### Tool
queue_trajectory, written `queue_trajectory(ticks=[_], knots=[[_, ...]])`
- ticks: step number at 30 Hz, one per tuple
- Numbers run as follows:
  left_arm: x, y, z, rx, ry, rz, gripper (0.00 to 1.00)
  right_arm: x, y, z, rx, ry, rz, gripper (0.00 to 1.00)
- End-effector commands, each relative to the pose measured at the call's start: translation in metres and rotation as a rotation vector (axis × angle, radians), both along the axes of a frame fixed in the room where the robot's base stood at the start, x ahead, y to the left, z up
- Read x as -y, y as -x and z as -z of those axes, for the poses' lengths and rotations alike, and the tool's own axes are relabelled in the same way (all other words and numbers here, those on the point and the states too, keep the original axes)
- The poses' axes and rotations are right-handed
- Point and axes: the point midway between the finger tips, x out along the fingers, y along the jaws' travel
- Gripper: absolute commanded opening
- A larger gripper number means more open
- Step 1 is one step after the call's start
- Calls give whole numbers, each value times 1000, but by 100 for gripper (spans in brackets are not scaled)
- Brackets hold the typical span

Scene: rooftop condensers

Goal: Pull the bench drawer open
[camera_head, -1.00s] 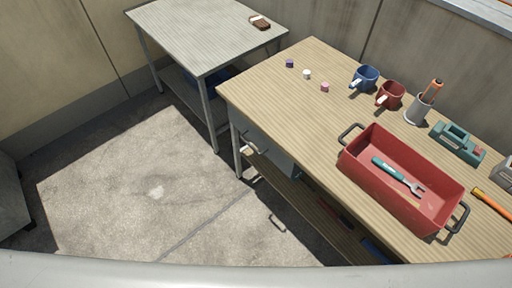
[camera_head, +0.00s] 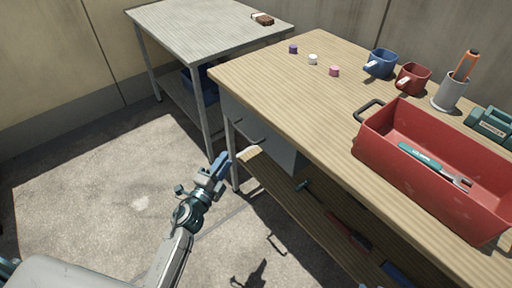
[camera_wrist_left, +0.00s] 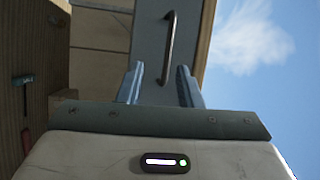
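The wooden workbench (camera_head: 300,90) has a grey drawer (camera_head: 238,117) under its top at the left end, and the drawer looks closed. Its dark bar handle (camera_head: 250,134) shows in the head view. In the left wrist view the handle (camera_wrist_left: 169,40) runs up and down on the grey drawer front (camera_wrist_left: 147,35), ahead of my fingers and in line with the gap between them. My left gripper (camera_head: 221,165) is open and empty, below and left of the handle in the head view. Its blue fingers (camera_wrist_left: 160,85) stand apart in the wrist view. Contact with the handle cannot be told. My right gripper is out of view.
A red tray (camera_head: 385,140) with a fork-like tool, a blue mug (camera_head: 381,63), a red mug (camera_head: 413,78) and a pen cup (camera_head: 449,94) stand on the bench. A lower shelf (camera_head: 290,205) holds tools. A grey table (camera_head: 200,35) stands behind. The floor at left is clear.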

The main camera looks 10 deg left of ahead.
Motion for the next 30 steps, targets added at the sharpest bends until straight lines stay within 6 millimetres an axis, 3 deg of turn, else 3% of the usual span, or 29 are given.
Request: queue_trajectory(ticks=[8,21,30], knots=[[8,-13,-19,52,-41,13,32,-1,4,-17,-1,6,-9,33],[28,-87,-31,49,-37,11,32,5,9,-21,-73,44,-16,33],[32,-102,-32,46,-38,12,32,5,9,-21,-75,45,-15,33]])
